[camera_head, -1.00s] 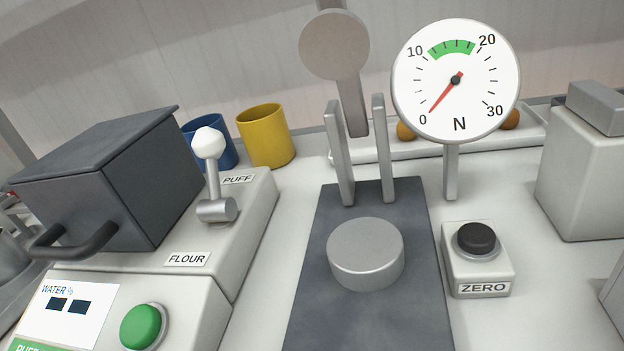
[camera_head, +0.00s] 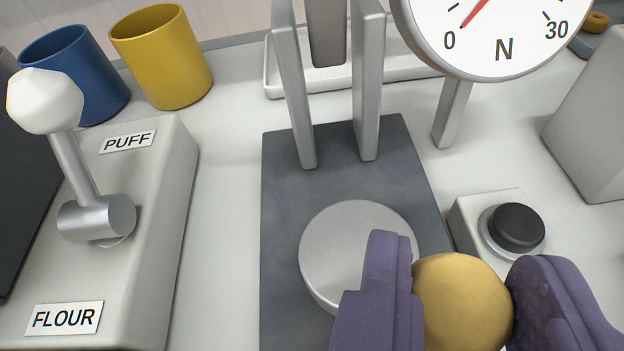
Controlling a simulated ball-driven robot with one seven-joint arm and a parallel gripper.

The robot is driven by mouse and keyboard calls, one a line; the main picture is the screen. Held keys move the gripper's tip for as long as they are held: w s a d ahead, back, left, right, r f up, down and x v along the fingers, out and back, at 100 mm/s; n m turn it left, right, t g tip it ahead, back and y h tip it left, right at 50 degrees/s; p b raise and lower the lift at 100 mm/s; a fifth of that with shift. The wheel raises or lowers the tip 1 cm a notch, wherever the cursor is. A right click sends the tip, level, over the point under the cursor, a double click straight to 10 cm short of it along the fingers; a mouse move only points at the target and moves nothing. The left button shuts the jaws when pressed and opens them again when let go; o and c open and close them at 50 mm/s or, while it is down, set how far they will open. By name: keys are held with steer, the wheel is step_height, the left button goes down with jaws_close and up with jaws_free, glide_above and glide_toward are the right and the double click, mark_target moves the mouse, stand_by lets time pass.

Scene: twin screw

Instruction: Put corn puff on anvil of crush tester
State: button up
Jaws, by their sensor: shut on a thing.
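My gripper (camera_head: 462,300), with purple fingers, is shut on a yellow corn puff (camera_head: 460,303) at the lower right of the picture. The anvil (camera_head: 345,245) of the crush tester is a round grey metal disc on a dark base plate (camera_head: 330,165). The left finger covers the anvil's lower right part in the view. The puff appears to the right of the anvil; I cannot tell its exact height. Two upright posts (camera_head: 368,90) stand behind the anvil, with the tester's arm (camera_head: 327,30) between them.
The dial gauge (camera_head: 490,30) stands behind on the right, and a black zero button (camera_head: 517,226) sits right of the base plate. A lever (camera_head: 75,165) on the PUFF/FLOUR housing is at left. Blue (camera_head: 80,75) and yellow (camera_head: 160,55) cups stand at the back left.

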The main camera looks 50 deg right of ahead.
mark_target(352, 276)
steer(key=w, duration=0.1)
steer(key=w+d, duration=0.2)
steer(key=shift+w+f, duration=0.15)
steer(key=shift+w, duration=0.25)
steer(key=f, duration=0.2)
steer(key=f+b, duration=0.1)
steer(key=shift+w+d+f, duration=0.2)
steer(key=shift+w+f, duration=0.15)
steer(key=shift+f, duration=0.05)
steer(key=shift+r, duration=0.1)
steer(key=o, duration=0.3)
steer(key=shift+f, duration=0.2)
steer(key=o, duration=0.5)
steer(key=shift+c, duration=0.2)
steer(key=shift+r, duration=0.15)
